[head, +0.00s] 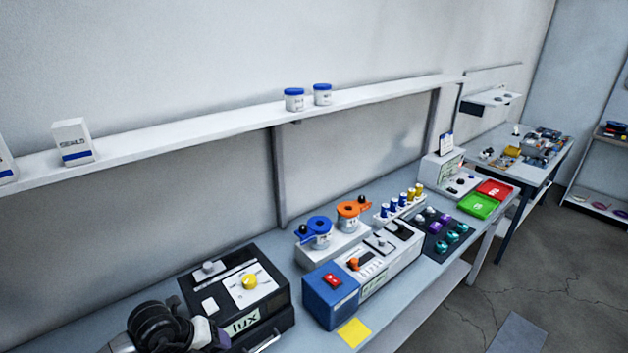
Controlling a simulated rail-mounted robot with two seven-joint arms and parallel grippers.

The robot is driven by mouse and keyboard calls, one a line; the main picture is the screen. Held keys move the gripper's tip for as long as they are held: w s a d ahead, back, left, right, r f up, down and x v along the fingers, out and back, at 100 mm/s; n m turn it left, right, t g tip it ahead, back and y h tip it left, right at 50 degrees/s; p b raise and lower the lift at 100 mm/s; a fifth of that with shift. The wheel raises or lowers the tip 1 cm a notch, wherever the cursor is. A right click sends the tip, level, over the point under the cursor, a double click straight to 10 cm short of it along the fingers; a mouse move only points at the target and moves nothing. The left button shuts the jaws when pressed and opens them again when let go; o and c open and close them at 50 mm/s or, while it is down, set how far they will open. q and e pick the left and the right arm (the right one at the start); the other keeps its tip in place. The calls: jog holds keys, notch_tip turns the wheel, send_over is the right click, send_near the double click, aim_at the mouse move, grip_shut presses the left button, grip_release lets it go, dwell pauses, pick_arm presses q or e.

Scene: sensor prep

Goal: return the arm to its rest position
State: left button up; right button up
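One of my arms comes in at the bottom left, and I take it for my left arm. Its dark wrist and the grey end of my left gripper (207,334) show beside the black lux box (240,332). The fingertips are not clear, so I cannot tell whether the gripper is open or shut, or whether it touches the box. My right gripper is not in view.
On the bench (415,300) stand a blue-and-white device (330,296), blue (319,230) and orange (350,214) topped jars, a dark tray (426,240) of vials, and green (478,205) and red (494,190) bins. A yellow note (354,332) lies in front. A shelf (200,130) runs above.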

pick_arm(q)
jog(key=w+d+r+m+t+h, duration=0.1)
jog(key=w+d+r+t+h, duration=0.1)
jog(key=d+r+t+h, duration=0.45)
jog(key=w+d+r+m+t+h, duration=0.15)
jog(key=r+h, duration=0.25)
jog(key=r, duration=0.6)
jog(key=s+a+r+n+t+y, duration=0.1)
jog(key=a+r+n+t+y, duration=0.2)
jog(key=r+n+t+y, duration=0.35)
jog(key=a+r+n+t+y, duration=0.3)
jog(key=a+r+n+t, duration=0.1)
jog(key=r+n+t, duration=0.4)
jog(key=s+a+f+n+g+y, duration=0.2)
jog(key=s+f+n+g+y, duration=0.1)
jog(key=f+n+g+y, duration=0.35)
jog(key=s+a+f+n+g+y, duration=0.25)
jog(key=s+f+n+g, duration=0.2)
jog(key=f+n, duration=0.35)
jog(key=s+d+f+n+g+h, duration=0.1)
jog(key=s+d+f+g+h, duration=0.35)
jog(key=s+f, duration=1.05)
jog(key=s+d+f+n+g+y, duration=0.15)
jog(key=s+f+g, duration=0.55)
jog(key=s+f, duration=0.75)
notch_tip(320, 180, up, 23)
jog(key=h+p, duration=0.1)
jog(key=p, duration=2.1)
jog(key=shift+w+a, duration=0.3)
jog(key=shift+a, duration=0.05)
